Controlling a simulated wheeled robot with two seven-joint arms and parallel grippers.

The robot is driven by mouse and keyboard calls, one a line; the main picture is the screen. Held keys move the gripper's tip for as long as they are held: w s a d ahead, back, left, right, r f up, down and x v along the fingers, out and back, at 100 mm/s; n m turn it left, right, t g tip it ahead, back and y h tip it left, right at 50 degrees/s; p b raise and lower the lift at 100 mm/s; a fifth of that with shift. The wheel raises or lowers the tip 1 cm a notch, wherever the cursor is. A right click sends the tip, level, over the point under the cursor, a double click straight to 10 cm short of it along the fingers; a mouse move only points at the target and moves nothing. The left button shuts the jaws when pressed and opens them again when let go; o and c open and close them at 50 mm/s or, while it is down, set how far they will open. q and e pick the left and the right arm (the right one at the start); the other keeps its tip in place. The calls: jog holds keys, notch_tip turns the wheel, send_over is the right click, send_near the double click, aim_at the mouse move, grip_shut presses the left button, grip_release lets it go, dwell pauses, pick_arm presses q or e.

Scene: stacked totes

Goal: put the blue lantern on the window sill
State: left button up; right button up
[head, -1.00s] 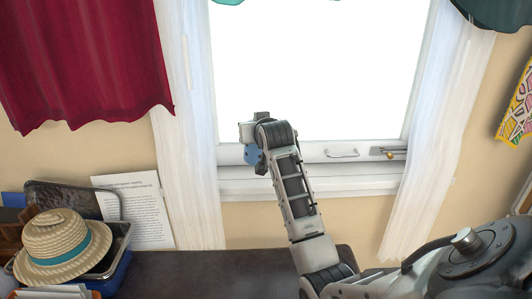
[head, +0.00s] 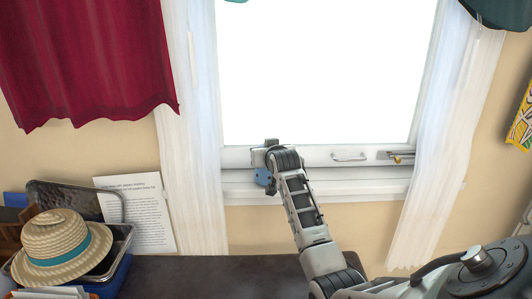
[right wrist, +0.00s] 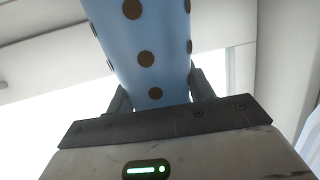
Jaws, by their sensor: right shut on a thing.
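My right gripper (head: 262,160) is shut on a blue thing with brown dots, which I take to be the blue lantern (right wrist: 146,50). In the head view only a small blue part of the lantern (head: 263,177) shows beside the gripper, in front of the lower window frame. The rest of it is hidden by my wrist. The white window sill (head: 340,190) runs below the frame, just beneath the lantern in the picture. I cannot tell whether the lantern touches it. My left gripper is not in view.
A window handle (head: 349,157) and a brass latch (head: 398,156) are on the frame to the right. White curtains (head: 192,130) hang at both sides. A straw hat (head: 58,240) lies on a tray at the lower left. The sill right of my gripper looks clear.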

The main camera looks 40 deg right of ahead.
jog(key=o, duration=1.3)
jog(key=shift+f, duration=0.1)
